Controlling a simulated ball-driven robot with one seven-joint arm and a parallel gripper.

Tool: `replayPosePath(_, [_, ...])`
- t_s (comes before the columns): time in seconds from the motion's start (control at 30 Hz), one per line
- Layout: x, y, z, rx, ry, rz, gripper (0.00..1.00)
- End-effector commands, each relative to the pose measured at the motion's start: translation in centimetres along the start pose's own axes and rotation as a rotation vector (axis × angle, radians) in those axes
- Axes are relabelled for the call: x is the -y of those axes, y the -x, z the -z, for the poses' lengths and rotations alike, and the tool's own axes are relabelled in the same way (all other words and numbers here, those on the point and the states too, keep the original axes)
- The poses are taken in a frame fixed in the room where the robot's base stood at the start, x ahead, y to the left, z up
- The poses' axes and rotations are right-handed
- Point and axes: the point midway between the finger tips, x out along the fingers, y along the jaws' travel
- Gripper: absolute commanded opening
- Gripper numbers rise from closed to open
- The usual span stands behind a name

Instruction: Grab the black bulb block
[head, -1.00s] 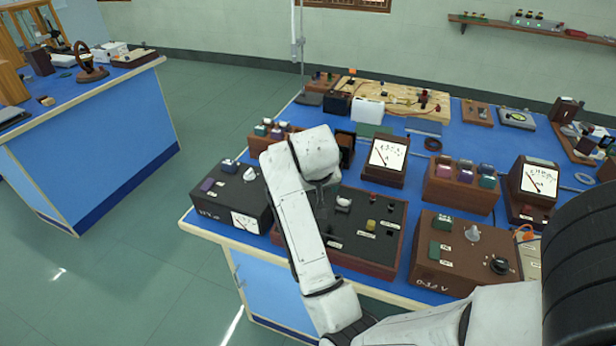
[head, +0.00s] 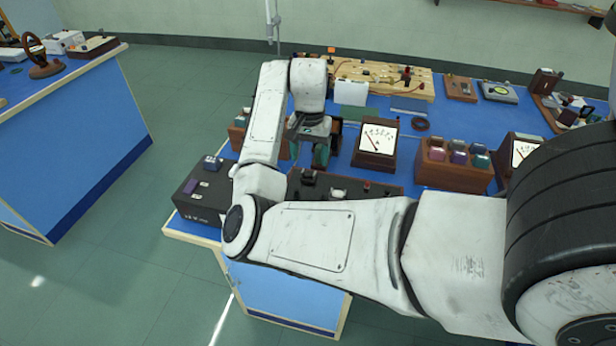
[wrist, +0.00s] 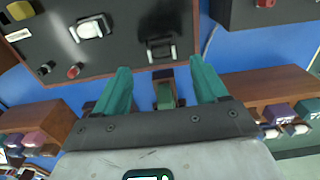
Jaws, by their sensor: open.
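My gripper (head: 309,153) reaches down over the near edge of the blue table top, with green fingers spread and nothing held. The wrist view also shows the open gripper (wrist: 161,68). A small dark block with a green part (wrist: 165,95) lies between the fingers there, partly hidden by the gripper body. It looks like the black bulb block, but I cannot see a bulb clearly. In the head view a dark block (head: 337,134) shows just right of the gripper, mostly hidden behind it. I cannot tell whether the fingers are level with it or above it.
A dark switch panel (wrist: 125,62) lies close to the fingertips. A white-faced meter (head: 376,140) stands right of the gripper. Brown boxes with small coloured modules stand on both sides, one at right (head: 455,165). A black box (head: 205,190) sits at the table's left corner.

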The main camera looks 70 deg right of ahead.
Motion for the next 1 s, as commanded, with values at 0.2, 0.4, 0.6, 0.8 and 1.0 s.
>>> replayPosePath(0.2, [0.1, -1.4, 0.0, 0.0, 0.001, -0.001, 0.72])
replayPosePath(0.4, [0.3, -4.1, 0.0, 0.002, 0.001, -0.001, 0.72])
replayPosePath(0.6, [0.3, -6.1, 0.1, 0.0, 0.0, 0.001, 0.72])
replayPosePath(0.8, [0.3, -6.2, 0.1, -0.002, 0.0, 0.001, 0.72])
replayPosePath(1.0, [0.3, -6.2, 0.1, -0.002, 0.0, 0.001, 0.57])
